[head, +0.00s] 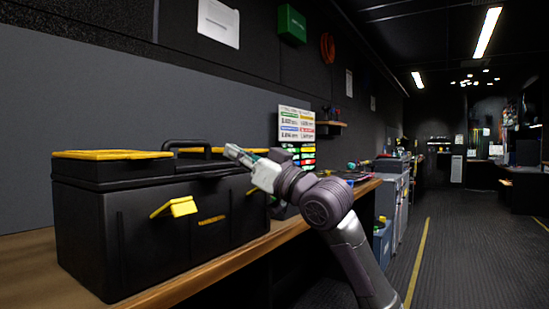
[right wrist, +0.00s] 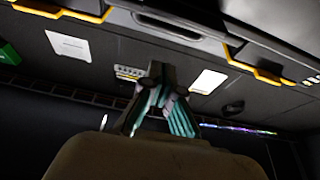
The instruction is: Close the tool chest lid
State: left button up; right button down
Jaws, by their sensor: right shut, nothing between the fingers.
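The black tool chest (head: 150,235) with yellow trim stands on the wooden bench at the left of the head view. Its lid (head: 115,170) looks down on the body, with a black carry handle and yellow-edged top panels; I cannot tell whether it is fully seated. A yellow front latch (head: 175,207) sticks outward. My right gripper (head: 232,151) is shut and empty, with its tips at the right part of the lid's top; contact is unclear. In the right wrist view the fingers (right wrist: 158,105) are together, and the lid's yellow edge (right wrist: 255,70) shows above them. My left gripper is out of view.
The wooden bench (head: 35,245) runs along the wall, with a label board (head: 296,122) and coloured items behind my right gripper. Grey cabinets (head: 392,190) stand farther along. The aisle floor (head: 470,250) at right is clear.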

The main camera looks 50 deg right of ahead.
jog(key=b+v, duration=0.1)
jog(key=v, duration=0.7)
jog(key=shift+s+b, duration=0.35)
jog(key=shift+s, duration=0.05)
jog(key=shift+d+f, duration=0.1)
jog(key=shift+f, duration=0.05)
